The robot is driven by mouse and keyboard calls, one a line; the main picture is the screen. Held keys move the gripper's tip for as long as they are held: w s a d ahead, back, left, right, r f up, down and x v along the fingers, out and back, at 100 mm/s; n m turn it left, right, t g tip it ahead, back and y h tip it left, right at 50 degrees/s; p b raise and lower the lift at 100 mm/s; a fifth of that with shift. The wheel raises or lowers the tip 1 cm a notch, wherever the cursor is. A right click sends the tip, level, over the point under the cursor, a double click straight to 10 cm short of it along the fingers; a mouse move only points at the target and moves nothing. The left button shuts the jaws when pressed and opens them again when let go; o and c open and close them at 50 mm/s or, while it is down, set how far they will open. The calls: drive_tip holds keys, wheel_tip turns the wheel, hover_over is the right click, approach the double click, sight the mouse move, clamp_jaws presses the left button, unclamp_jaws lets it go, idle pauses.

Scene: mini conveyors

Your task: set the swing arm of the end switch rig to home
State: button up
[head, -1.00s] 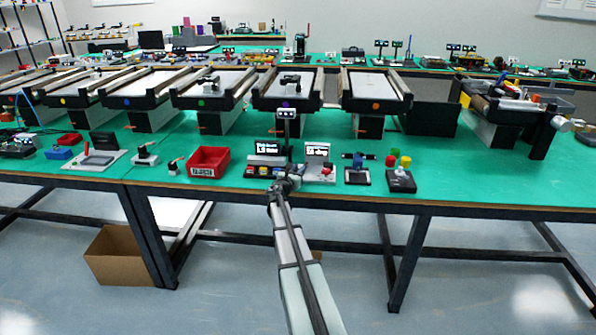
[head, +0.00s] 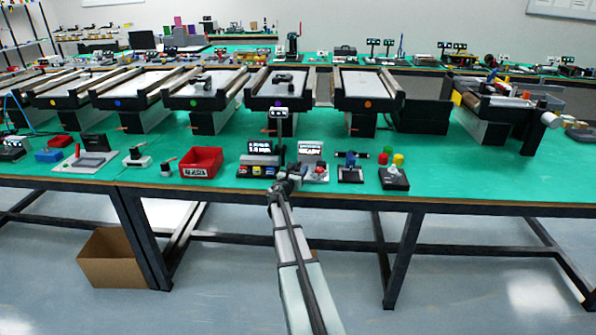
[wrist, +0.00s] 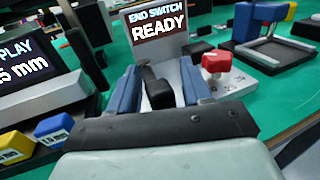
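The end switch rig shows in the wrist view as a white display panel (wrist: 160,32) reading "END SWITCH READY", above a pale base (wrist: 232,82) with markings. A red knob (wrist: 215,62) stands on the base, right of my gripper (wrist: 158,88). A black lever with a block-like end (wrist: 159,94) lies between my two blue-grey fingers; it looks like the swing arm. The fingers are apart, with a visible gap beside the block, and I cannot tell if either touches it. In the head view the rig (head: 311,150) is partly hidden behind my gripper (head: 286,180).
A black display unit (head: 258,160) with coloured blocks stands close on the left. A blue-and-black fixture (head: 350,168) and a button box (head: 394,177) are to the right. A red bin (head: 201,163) is farther left.

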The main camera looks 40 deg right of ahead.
drive_tip(key=v, duration=1.4)
drive_tip(key=shift+w+d, duration=0.1)
idle(0.3)
